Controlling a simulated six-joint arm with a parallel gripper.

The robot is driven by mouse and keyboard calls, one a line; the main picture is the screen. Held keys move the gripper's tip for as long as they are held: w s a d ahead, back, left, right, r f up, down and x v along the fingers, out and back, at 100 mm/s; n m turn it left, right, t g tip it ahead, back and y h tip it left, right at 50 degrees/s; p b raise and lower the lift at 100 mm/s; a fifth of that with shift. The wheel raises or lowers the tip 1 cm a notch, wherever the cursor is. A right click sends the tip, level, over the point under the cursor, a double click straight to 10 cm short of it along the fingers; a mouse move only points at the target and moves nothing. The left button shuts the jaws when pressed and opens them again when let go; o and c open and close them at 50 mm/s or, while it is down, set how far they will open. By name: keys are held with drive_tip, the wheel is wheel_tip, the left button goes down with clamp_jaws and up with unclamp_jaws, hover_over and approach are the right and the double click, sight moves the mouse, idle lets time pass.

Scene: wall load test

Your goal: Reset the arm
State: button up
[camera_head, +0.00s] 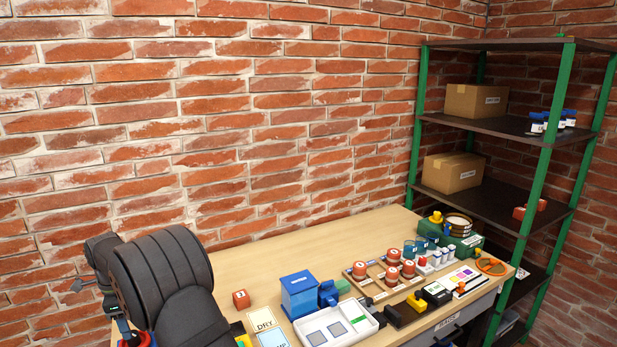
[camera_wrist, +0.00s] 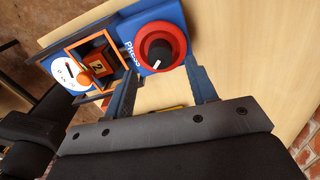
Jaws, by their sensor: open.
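Beyond the fingertips is a blue press panel marked "PRESS" with a red ring and black knob (camera_wrist: 160,50). I cannot tell how far the fingertips are from it. In the head view my dark arm is folded at the lower left, by the left end of the table (camera_head: 240,258), and hides part of that end. The gripper's fingers are not clear there.
Beside the knob are an orange-framed box holding a red cube (camera_wrist: 100,64) and a white dial (camera_wrist: 72,74). A red cube (camera_head: 241,299), a blue box (camera_head: 299,294), a white tray (camera_head: 363,324) and several red-topped pieces crowd the table front. Its back is clear. A shelf (camera_head: 480,204) stands right.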

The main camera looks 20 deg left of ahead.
wheel_tip(320, 180, down, 4)
drive_tip(key=shift+r, duration=0.15)
drive_tip(key=shift+f, duration=0.3)
drive_tip(key=n, duration=1.3)
drive_tip(key=shift+n, duration=2.1)
drive_tip(key=shift+r, duration=0.1)
